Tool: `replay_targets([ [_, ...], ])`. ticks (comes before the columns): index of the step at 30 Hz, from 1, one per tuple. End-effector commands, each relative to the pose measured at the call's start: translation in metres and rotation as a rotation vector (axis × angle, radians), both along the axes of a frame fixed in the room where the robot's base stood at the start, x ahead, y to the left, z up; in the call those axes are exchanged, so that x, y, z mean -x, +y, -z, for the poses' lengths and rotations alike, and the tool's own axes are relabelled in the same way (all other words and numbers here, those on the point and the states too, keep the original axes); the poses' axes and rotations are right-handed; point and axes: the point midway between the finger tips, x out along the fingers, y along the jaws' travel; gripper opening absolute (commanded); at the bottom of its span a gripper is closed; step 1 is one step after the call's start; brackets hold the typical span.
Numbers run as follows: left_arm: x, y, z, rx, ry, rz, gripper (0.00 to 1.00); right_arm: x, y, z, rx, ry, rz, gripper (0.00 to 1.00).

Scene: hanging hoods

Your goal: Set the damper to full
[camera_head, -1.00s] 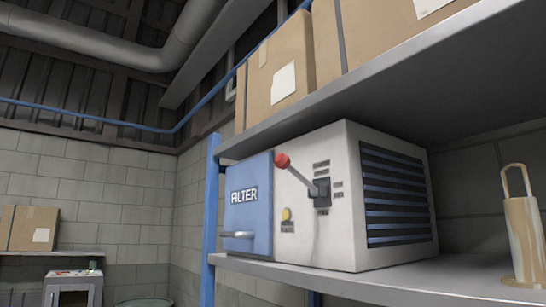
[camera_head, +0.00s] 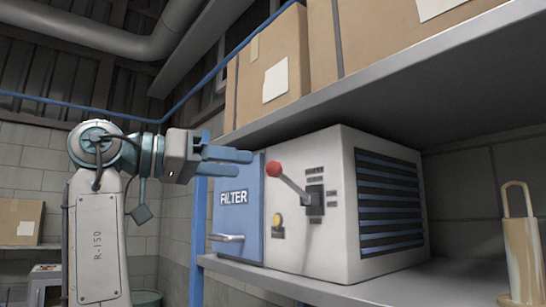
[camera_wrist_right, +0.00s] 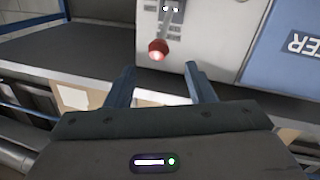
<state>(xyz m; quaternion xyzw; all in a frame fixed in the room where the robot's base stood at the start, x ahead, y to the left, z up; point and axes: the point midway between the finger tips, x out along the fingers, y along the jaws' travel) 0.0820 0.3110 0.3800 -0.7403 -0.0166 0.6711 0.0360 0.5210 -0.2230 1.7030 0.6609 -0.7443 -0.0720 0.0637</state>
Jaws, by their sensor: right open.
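The damper lever is a metal rod with a red knob (camera_head: 274,169) on the pale front of a filter box (camera_head: 342,212). It slants up and left from a dark slotted plate (camera_head: 314,203); the small labels around the plate are unreadable. My right gripper (camera_head: 243,163) is open and empty, its fingers pointing right, just left of the knob in the picture. In the right wrist view the knob (camera_wrist_right: 157,50) appears beyond and between the two open fingertips (camera_wrist_right: 160,72), apart from them. My left gripper is out of view.
The box stands on a grey shelf (camera_head: 330,288) under an upper shelf (camera_head: 390,103) carrying cardboard boxes (camera_head: 275,75). A blue FILTER door (camera_head: 232,197) with a handle and a yellow button (camera_head: 277,221) flank the lever. A tan handled object (camera_head: 520,250) stands at right.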

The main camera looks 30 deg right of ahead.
Motion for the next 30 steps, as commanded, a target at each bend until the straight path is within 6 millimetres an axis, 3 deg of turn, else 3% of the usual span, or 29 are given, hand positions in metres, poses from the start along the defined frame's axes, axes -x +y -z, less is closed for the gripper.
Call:
replay_targets([
  [1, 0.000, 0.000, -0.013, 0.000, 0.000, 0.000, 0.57, 0.001, -0.009, -0.005, -0.003, 0.000, 0.003, 0.49],
  [6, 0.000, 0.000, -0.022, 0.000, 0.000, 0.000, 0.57, 0.005, -0.045, -0.003, 0.000, 0.000, 0.004, 0.49],
  [12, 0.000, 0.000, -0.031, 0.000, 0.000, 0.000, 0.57, 0.008, -0.073, -0.002, 0.001, 0.000, 0.003, 0.49],
  [25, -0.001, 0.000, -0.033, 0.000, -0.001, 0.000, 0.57, 0.010, -0.084, 0.000, 0.001, 0.002, 0.000, 0.49],
  [30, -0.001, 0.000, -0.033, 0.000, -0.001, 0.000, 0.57, 0.010, -0.084, 0.000, 0.001, 0.001, 0.000, 0.18],
])
